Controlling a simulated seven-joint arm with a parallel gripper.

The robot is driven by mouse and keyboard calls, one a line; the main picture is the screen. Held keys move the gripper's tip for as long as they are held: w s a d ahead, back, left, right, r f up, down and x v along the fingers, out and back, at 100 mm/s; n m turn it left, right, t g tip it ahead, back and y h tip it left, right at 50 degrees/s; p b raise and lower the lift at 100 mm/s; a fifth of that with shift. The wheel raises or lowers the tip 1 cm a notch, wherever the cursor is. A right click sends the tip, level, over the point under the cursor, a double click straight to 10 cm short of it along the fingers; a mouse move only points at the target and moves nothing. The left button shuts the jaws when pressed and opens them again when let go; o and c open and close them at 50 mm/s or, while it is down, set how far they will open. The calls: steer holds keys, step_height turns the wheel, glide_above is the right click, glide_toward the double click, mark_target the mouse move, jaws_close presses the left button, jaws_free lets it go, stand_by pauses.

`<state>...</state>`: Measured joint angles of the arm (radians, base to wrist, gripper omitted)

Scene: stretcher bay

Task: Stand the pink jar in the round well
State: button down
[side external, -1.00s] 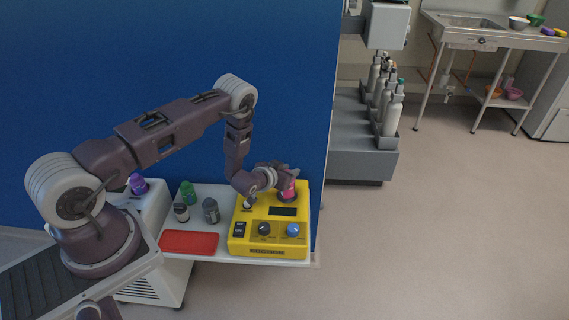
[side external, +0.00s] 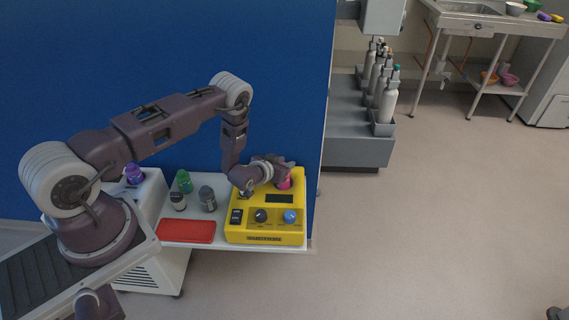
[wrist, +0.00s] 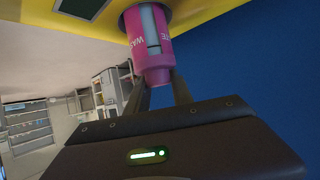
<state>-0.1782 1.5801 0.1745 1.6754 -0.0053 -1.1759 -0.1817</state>
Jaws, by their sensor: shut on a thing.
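The pink jar (side external: 284,183) is at the back right of the yellow box (side external: 235,205) in the side view. In the wrist view the jar (wrist: 149,40) shows white lettering, and its far end meets a dark round opening, the round well (wrist: 166,9), in the yellow face. The jar looks roughly square to that face; how deep it sits is unclear. My gripper (wrist: 160,92) is shut on the jar's near, narrower end, with one finger on each side. In the side view my gripper (side external: 282,174) partly hides the jar and the well.
A red tray (side external: 186,231) lies left of the box. A green-capped bottle (side external: 184,181), a white-labelled bottle (side external: 178,201) and a grey bottle (side external: 208,199) stand behind it. A purple bottle (side external: 134,174) is further left. A blue screen (side external: 150,80) rises close behind.

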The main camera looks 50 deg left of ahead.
steer(key=shift+f, duration=0.55)
stand_by(0.6)
steer(key=c, duration=1.4)
jaws_free()
steer(key=shift+v, duration=5.5)
steer(key=shift+f, duration=0.1)
